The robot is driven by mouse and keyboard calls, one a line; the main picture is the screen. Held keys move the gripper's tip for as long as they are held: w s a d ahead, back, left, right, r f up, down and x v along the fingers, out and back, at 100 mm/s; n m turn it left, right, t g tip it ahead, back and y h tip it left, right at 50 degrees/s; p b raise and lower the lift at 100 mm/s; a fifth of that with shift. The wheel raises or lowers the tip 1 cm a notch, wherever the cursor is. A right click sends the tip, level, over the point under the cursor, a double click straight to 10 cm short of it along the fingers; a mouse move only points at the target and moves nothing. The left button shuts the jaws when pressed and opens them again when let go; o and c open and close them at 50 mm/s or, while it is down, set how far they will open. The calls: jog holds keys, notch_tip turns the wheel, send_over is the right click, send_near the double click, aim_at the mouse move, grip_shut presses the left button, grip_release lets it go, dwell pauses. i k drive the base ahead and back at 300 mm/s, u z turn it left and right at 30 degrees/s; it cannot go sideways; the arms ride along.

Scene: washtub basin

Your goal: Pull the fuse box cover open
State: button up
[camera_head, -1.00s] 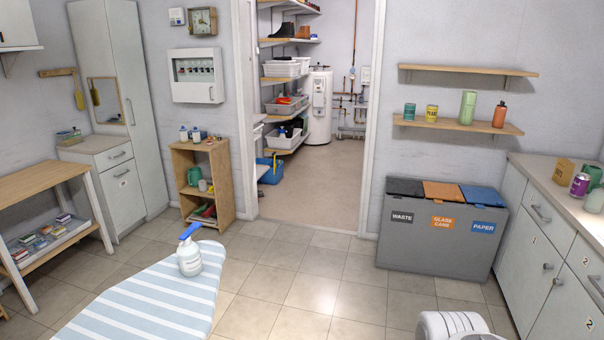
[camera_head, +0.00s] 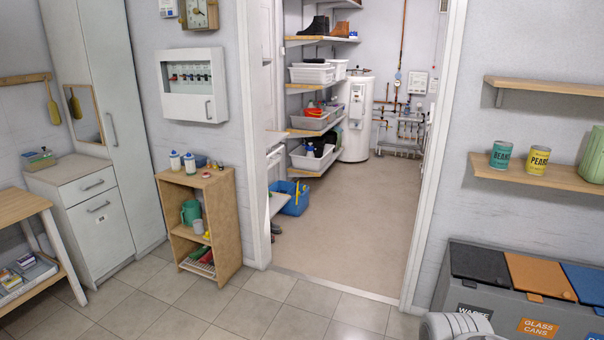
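The fuse box (camera_head: 192,85) is a white box on the wall at upper left, left of the doorway. Its cover (camera_head: 181,107) has a window showing a row of switches (camera_head: 190,77) and a small upright handle (camera_head: 208,109) at its lower right. The cover looks shut. My gripper's fingers are not in view; only a rounded white part of my arm shows at the bottom right, well away from the fuse box.
A low wooden shelf unit (camera_head: 235,222) with bottles on top stands below the fuse box. A tall cabinet (camera_head: 122,130) is at left. Grey bins (camera_head: 455,293) stand right of the doorway. The tiled floor (camera_head: 300,315) ahead is clear.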

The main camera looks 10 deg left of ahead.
aim_at(210, 108)
jog(key=u, duration=0.35)
jog(key=i, duration=2.5)
jog(key=u, duration=1.35)
jog(key=i, duration=1.9)
jog(key=u, duration=0.8)
